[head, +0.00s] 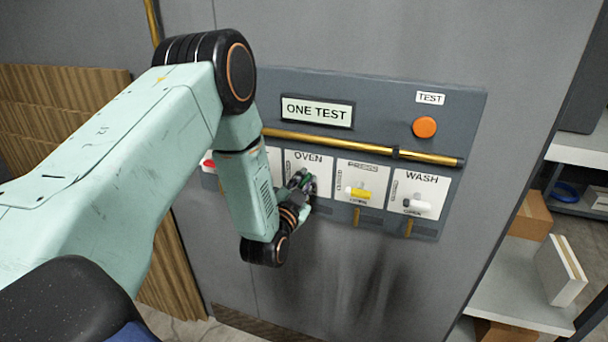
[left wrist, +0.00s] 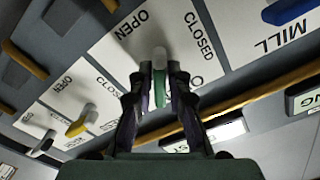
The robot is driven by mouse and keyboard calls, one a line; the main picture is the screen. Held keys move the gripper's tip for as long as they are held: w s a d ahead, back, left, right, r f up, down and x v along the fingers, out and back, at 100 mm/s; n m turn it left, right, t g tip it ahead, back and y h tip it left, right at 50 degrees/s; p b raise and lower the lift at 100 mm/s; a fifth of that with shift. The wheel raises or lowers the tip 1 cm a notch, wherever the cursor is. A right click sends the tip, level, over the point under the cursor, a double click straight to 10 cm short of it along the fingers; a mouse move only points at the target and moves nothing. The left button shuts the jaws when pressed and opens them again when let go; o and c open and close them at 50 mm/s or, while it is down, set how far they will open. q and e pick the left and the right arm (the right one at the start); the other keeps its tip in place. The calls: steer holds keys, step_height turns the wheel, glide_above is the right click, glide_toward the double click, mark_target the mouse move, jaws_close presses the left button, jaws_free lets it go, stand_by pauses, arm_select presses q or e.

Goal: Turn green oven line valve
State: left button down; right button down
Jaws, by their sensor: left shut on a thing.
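The green oven line valve handle (left wrist: 161,88) sits on a white plate marked OPEN and CLOSED, in the middle of the left wrist view. My left gripper (left wrist: 157,84) is shut on this handle, with one dark finger on each side. In the head view the left gripper (head: 303,181) is at the OVEN plate (head: 317,163) and mostly hides the handle. I cannot tell exactly how far the handle is turned. My right gripper is not in view.
Beside it are the yellow valve (head: 358,193) and the white WASH valve (head: 416,205). A brass pipe (head: 350,145) runs above the plates. An orange button (head: 424,127) sits under TEST, right of the ONE TEST display (head: 317,111). Shelves with boxes stand at right.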

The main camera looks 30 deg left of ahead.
arm_select(q)
steer(key=m+p, duration=0.3)
steer(key=m, duration=0.2)
steer(key=shift+d+m, duration=0.1)
steer(key=shift+m, duration=0.2)
steer(key=m+p, duration=0.2)
steer(key=m, duration=0.3)
steer(key=shift+f+p, duration=0.2)
steer(key=shift+p, duration=0.2)
steer(key=shift+m, duration=0.5)
steer(key=c, duration=1.4)
jaws_free()
steer(key=v, duration=1.2)
steer(key=shift+s, duration=0.1)
steer(key=shift+f, duration=0.1)
